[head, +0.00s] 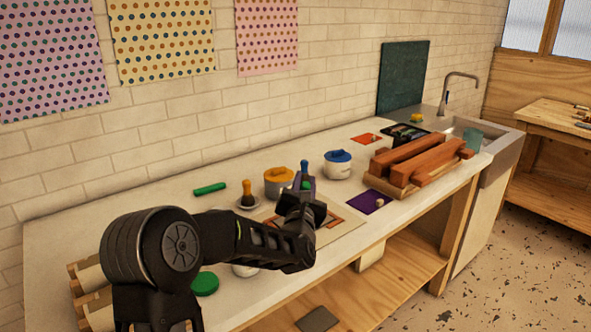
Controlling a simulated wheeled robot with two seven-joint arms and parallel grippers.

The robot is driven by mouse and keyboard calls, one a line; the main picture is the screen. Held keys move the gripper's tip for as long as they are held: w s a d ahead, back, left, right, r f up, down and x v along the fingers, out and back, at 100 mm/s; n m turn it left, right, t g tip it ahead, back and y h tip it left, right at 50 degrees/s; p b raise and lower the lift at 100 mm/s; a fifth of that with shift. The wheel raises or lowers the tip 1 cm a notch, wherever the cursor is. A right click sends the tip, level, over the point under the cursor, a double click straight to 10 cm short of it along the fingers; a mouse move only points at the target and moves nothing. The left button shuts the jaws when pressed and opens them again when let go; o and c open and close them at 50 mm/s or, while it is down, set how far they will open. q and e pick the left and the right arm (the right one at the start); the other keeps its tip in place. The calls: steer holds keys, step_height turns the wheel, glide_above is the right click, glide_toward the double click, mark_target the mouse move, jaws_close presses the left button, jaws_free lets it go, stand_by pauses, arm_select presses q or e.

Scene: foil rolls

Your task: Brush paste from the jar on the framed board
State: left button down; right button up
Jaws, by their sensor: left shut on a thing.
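My left gripper (303,212) is over the framed board (338,221), a pale sheet with a brown wooden frame on the worktop. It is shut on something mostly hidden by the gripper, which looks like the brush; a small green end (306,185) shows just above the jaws. A white jar (244,271) is mostly hidden behind my left forearm. A round green lid (205,284) lies flat beside it. Whether the held thing touches the board is hidden. My right gripper is out of view.
Behind the gripper stand a yellow-lidded pot (279,184), a blue-lidded pot (338,165) and an orange-handled tool (247,193) on a dish. A green roll (210,188) lies farther back. Brown blocks (410,158) fill a wooden tray at right, beside a purple sheet (364,202).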

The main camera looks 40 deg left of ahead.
arm_select(q)
steer(key=a+r+y, duration=0.1)
steer(key=a+r, duration=0.1)
steer(key=shift+a+r+n, duration=0.25)
steer(key=shift+a+n, duration=0.05)
steer(key=shift+a, duration=0.1)
steer(key=shift+f, duration=0.15)
steer(key=shift+f+b, duration=0.3)
steer(key=shift+f, duration=2.1)
steer(key=shift+f, duration=0.1)
